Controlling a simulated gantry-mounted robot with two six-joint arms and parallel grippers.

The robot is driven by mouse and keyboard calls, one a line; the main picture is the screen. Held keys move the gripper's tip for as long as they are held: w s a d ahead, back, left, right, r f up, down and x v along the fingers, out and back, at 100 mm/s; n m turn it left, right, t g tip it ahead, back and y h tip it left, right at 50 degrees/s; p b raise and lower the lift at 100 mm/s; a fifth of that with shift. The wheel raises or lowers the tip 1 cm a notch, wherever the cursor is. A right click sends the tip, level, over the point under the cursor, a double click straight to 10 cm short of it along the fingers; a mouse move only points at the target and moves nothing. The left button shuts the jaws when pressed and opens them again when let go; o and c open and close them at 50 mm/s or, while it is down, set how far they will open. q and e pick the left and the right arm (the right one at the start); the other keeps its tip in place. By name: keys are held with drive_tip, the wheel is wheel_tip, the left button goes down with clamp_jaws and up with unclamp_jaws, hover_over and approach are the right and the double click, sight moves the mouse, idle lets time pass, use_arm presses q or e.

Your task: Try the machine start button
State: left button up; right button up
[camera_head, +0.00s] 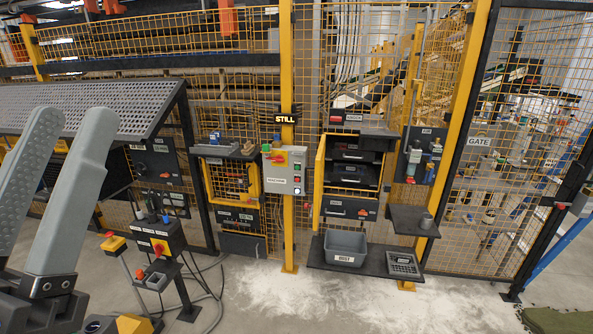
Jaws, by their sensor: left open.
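A grey control box (285,170) labelled MACHINE is mounted on the yellow post near the middle of the view. It carries a red and yellow switch (276,157) at upper left and a column of small buttons (297,179) on the right, with green, red and pale ones. Which of these is the start button is too small to read. My left gripper (70,116) is open and empty in the left foreground, its two grey fingers pointing up, well apart from the box. My right gripper is not in view.
A black sign (285,119) above the box reads STILL. A black pedestal panel (159,238) with switches stands left, near floor cables. A grey bin (345,248) sits on a low shelf right of the post.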

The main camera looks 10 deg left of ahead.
use_arm(q)
drive_tip(key=shift+c, duration=0.3)
clamp_jaws()
idle(1.4)
